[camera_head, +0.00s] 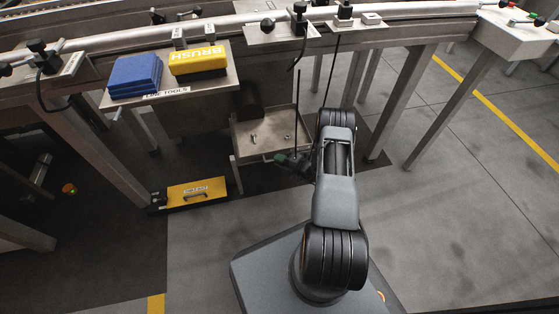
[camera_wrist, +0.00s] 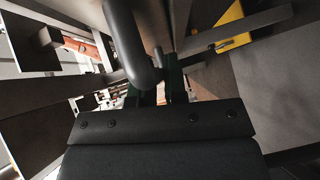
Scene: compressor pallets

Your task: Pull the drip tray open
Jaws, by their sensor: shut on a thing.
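The drip tray (camera_head: 262,130) is a shallow grey metal tray low under the conveyor table. Its inside shows from above, with a few small loose bits on its floor. My gripper (camera_head: 283,159) is at the tray's front edge, with its green fingertips low beside the front wall. In the wrist view my gripper (camera_wrist: 160,92) is shut on the tray handle, a rounded grey bar (camera_wrist: 130,40) that passes in front of the green fingers. The exact contact is partly hidden by the bar and by my arm.
A yellow case (camera_head: 197,190) with a handle lies on the floor left of the tray. A tools shelf (camera_head: 220,84) above holds blue pads (camera_head: 135,75) and a yellow brush box (camera_head: 198,61). Table legs (camera_head: 400,95) stand to the right. Floor in front is clear.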

